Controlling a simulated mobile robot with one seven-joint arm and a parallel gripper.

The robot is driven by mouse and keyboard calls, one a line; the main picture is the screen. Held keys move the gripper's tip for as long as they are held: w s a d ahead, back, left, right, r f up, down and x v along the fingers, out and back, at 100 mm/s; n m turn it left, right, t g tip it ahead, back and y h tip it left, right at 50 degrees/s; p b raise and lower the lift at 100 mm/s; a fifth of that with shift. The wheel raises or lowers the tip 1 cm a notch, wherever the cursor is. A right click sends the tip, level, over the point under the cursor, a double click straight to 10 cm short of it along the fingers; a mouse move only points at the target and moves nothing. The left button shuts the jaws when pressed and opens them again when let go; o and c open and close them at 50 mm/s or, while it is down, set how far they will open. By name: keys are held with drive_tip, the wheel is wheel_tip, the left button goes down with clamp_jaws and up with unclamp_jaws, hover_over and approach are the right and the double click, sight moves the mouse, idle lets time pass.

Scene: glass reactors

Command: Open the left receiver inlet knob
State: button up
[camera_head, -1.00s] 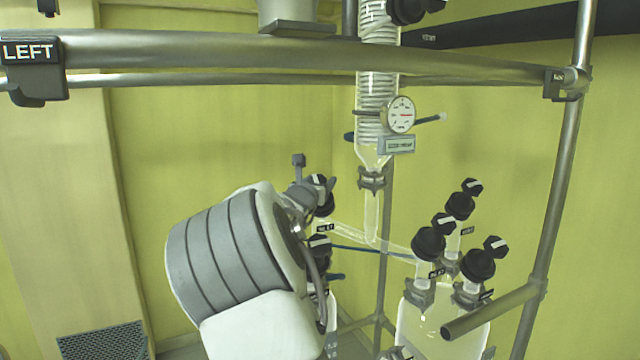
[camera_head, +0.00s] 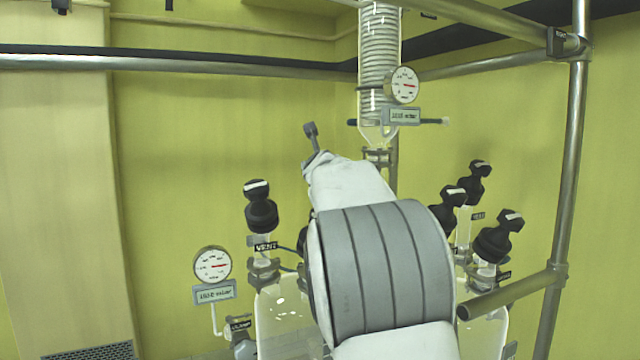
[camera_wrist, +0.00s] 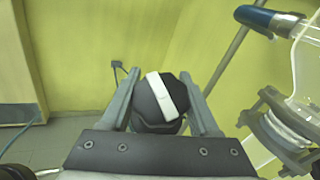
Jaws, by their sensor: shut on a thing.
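In the wrist view, a black knob (camera_wrist: 147,103) with a white bar across its top sits between the two fingers of my gripper (camera_wrist: 160,78). The fingers are shut on its sides. The bar is tilted slightly from upright in the picture. No label on this knob shows. In the head view, the left glass receiver (camera_head: 282,318) stands low, left of my arm. Its black vent knob (camera_head: 261,207), labelled VENT, is clear of my arm. Part of another black knob shows at my arm's left edge. My arm hides my fingers and the held knob there.
A round gauge (camera_head: 212,265) stands left of the receiver. Several black knobs on the right glass receiver (camera_head: 485,335) stand close right of my arm. A coiled condenser (camera_head: 379,60) hangs behind. Metal frame tubes (camera_head: 572,180) run at right. Open wall space lies at left.

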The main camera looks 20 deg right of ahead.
drive_tip(key=n+y+b, duration=0.3)
drive_tip(key=shift+a+f, duration=0.1)
drive_tip(key=shift+f, duration=0.2)
drive_tip(key=shift+a+r+n+y, duration=0.15)
drive_tip(key=shift+r+n+y, duration=0.05)
drive_tip(key=shift+n+y, duration=0.95)
drive_tip(key=shift+a+r+n+g+y+p, duration=0.1)
drive_tip(key=shift+a+n+g+y+p, duration=0.15)
drive_tip(key=shift+n+y+p, duration=0.8)
drive_tip(key=n+g+y+p, duration=0.1)
drive_tip(key=n+p, duration=0.1)
drive_tip(key=p, duration=0.1)
drive_tip(key=shift+a+y, duration=0.2)
drive_tip(key=shift+y, duration=0.2)
drive_tip(key=shift+a+f+n+g+y+p, duration=0.1)
drive_tip(key=shift+f+n+g+y+p, duration=0.35)
drive_tip(key=shift+n+p, duration=0.5)
drive_tip(key=shift+r, duration=0.1)
drive_tip(key=shift+f+g+p, duration=0.2)
drive_tip(key=shift+g+p, duration=0.1)
drive_tip(key=shift+p, duration=0.05)
drive_tip(key=o, duration=1.4)
drive_tip(key=shift+a+r, duration=0.1)
